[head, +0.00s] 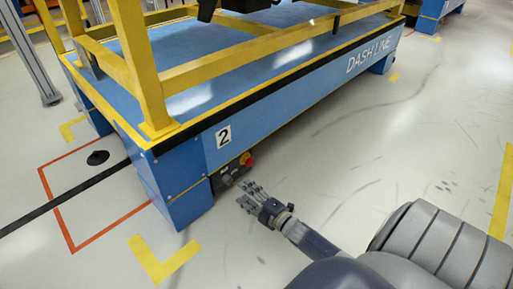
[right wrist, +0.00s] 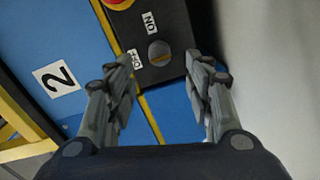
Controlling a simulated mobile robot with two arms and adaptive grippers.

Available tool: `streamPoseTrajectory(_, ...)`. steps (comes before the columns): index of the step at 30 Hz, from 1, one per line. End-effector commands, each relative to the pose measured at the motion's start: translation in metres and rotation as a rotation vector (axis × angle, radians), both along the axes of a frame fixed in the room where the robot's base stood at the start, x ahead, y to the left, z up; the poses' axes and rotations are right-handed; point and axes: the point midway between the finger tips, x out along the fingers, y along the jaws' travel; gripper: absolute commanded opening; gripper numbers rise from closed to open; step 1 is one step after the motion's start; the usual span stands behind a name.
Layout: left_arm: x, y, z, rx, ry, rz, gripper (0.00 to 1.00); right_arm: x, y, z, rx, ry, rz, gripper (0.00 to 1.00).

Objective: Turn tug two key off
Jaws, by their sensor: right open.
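The tug with the number 2 label (head: 223,136) is a long blue cart base with yellow rails. Its dark control panel (head: 226,178) sits low at the near corner. In the right wrist view, the round grey key switch (right wrist: 159,52) is on the black panel, beside the white ON label (right wrist: 150,22) and OFF label (right wrist: 134,58). A slanted bar crosses the key; which label it points to is unclear. My right gripper (head: 248,196) is open near the panel. In the right wrist view its fingers (right wrist: 159,62) lie either side of the key, apparently not touching it. My left gripper is not visible.
A red button (head: 249,162) is on the panel beside the key; its edge shows in the right wrist view (right wrist: 117,3). Yellow rails (head: 140,65) rise above the tug's blue deck. The floor to the right (head: 370,160) is clear.

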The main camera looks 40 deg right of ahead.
Motion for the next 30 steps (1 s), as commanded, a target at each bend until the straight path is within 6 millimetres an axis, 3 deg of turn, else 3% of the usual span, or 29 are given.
streamPoseTrajectory(3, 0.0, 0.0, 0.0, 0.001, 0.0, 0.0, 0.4, -0.022, -0.002, 0.0, 0.0, 0.003, 0.0, 0.48)
streamPoseTrajectory(10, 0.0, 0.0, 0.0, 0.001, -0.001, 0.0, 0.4, -0.045, -0.004, 0.002, 0.0, 0.001, -0.001, 0.48)
streamPoseTrajectory(30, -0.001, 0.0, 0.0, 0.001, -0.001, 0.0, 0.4, -0.05, -0.004, 0.003, 0.0, 0.0, 0.0, 0.48)
